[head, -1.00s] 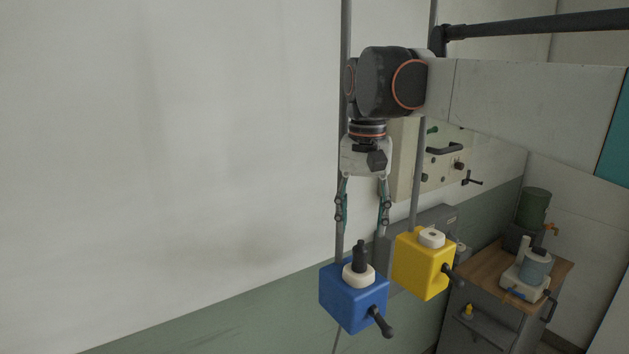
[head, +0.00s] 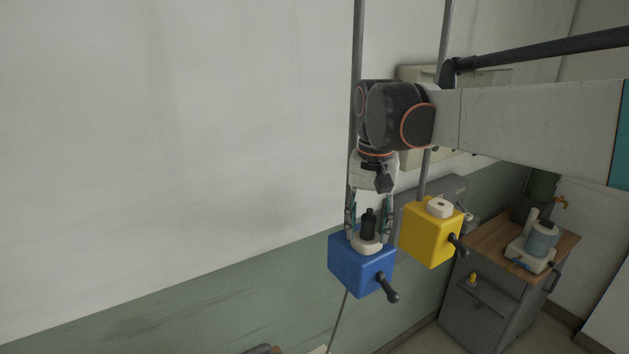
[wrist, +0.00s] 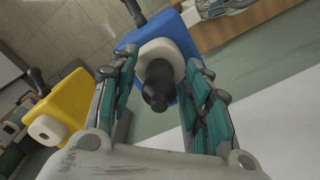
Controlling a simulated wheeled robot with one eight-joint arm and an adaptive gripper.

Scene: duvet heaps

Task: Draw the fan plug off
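The black plug (head: 369,222) stands upright in the white socket (head: 367,246) on top of the blue box (head: 350,265). My gripper (head: 369,232) points down over the blue box, with one finger on each side of the plug. In the wrist view the plug (wrist: 158,86) lies between the open fingers (wrist: 162,64). Gaps show between the plug and both fingers, so it is not gripped. The fingertips are close to the white socket (wrist: 160,58); whether they touch it I cannot tell.
A yellow box (head: 425,240) with an empty white socket hangs just right of the blue box. Each box has a black side handle; the blue one's handle (head: 385,288) sticks out at front. A wooden-topped cabinet (head: 495,238) stands at right. The wall at left is clear.

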